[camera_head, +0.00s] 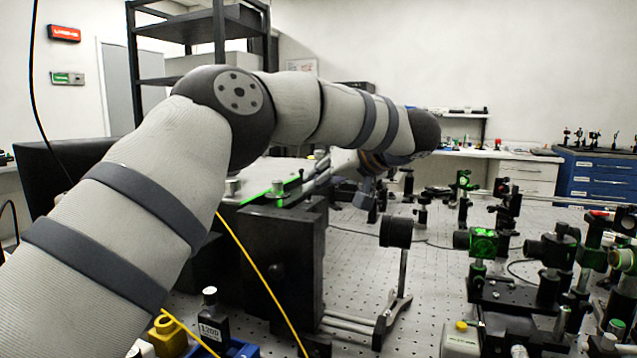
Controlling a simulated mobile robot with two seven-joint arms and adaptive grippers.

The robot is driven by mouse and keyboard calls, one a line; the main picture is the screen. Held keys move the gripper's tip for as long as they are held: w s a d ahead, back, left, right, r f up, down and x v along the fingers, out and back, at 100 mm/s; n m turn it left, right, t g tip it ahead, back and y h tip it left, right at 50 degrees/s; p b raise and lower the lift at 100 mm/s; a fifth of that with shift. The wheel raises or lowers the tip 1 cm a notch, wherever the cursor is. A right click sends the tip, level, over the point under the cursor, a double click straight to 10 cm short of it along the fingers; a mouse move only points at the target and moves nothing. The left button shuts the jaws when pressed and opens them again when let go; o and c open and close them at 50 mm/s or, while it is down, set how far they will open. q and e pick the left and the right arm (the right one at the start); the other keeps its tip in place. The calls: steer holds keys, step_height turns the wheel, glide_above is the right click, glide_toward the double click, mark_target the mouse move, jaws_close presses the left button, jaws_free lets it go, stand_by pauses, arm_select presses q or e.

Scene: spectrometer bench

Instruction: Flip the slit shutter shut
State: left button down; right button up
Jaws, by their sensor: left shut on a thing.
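My left arm comes in from the left and bends over the dark spectrometer box (268,255). My left gripper (367,190) hangs below the wrist, just off the right end of the box, and shows small and partly hidden by my wrist. It is shut on a small part there, which looks to be the slit shutter. The shutter itself is mostly hidden, and I cannot tell whether it stands open or shut. My right gripper is not in view.
A black cylinder on a post (396,233) stands right of the box. Crowded optics mounts, including a green-lit cube (484,242), fill the right side of the perforated bench (345,250). A labelled dark bottle (212,315) stands at the front left, near a yellow cable (254,268).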

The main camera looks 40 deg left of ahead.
arm_select(q)
steer(key=c, duration=1.9)
jaws_free()
steer(key=shift+c, duration=0.2)
steer(key=v, duration=1.2)
